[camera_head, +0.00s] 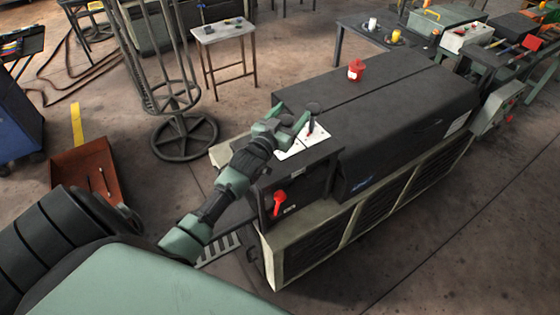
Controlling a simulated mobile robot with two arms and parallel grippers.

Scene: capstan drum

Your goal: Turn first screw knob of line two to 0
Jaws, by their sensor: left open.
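My left gripper (292,117) reaches in from the lower left. It is open, above the near left end of the machine (400,110). A white plate (300,143) lies on the machine's dark top just below and beside the gripper. A dark round knob (313,107) shows right beside the fingertips. A small dark upright part with a reddish base (311,127) stands at the plate. I cannot tell whether the fingers touch any knob. The line numbers and knob settings are too small to read. My right gripper is not in view.
A red handle (278,202) sticks out of the machine's near end. A red object (355,70) stands on its top. A wire stand (183,130) and a small table (224,32) are behind. A rusty tray (90,176) lies left. The floor at right front is clear.

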